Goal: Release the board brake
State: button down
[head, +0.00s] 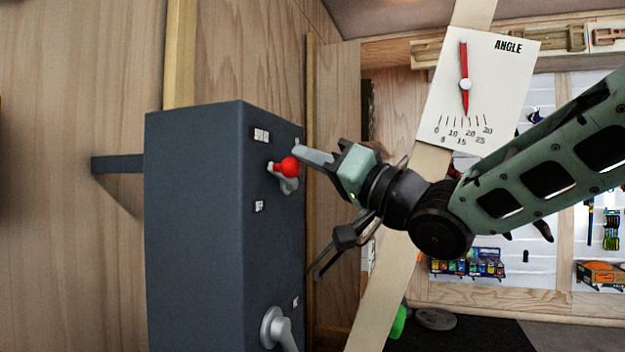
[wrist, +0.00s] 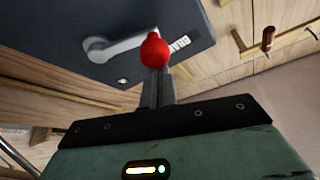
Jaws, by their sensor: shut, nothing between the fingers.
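A dark blue-grey box (head: 195,220) is mounted on the wooden wall in the head view, and its face also shows in the wrist view (wrist: 60,30). A grey lever (head: 287,184) with a red ball knob (head: 290,167) sits on the box's face between two small labels. In the wrist view the lever (wrist: 115,46) runs to the red knob (wrist: 154,49). My gripper (head: 302,152) is shut and empty, its fingertips right by the knob. In the wrist view the knob covers the fingertips; I cannot tell whether they touch it.
A second grey handle (head: 277,328) sits lower on the box. A white angle dial (head: 478,88) with a red needle hangs on a slanted wooden beam (head: 385,285) behind my arm. Shelves and packaged gear (head: 468,263) stand further back.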

jog(key=shift+s+a+f+n+g+y+b, duration=0.15)
jog(key=shift+f+n+g+y+b, duration=0.25)
jog(key=shift+n+b, duration=0.4)
jog(key=shift+s+d+f+n+g+y+b, duration=0.1)
jog(key=shift+f+n+g+y+b, duration=0.1)
jog(key=shift+f+n+g+b, duration=0.6)
jog(key=shift+s+a+n+g+y+b, duration=0.15)
jog(key=shift+n+y+b, duration=0.25)
jog(key=shift+n, duration=0.7)
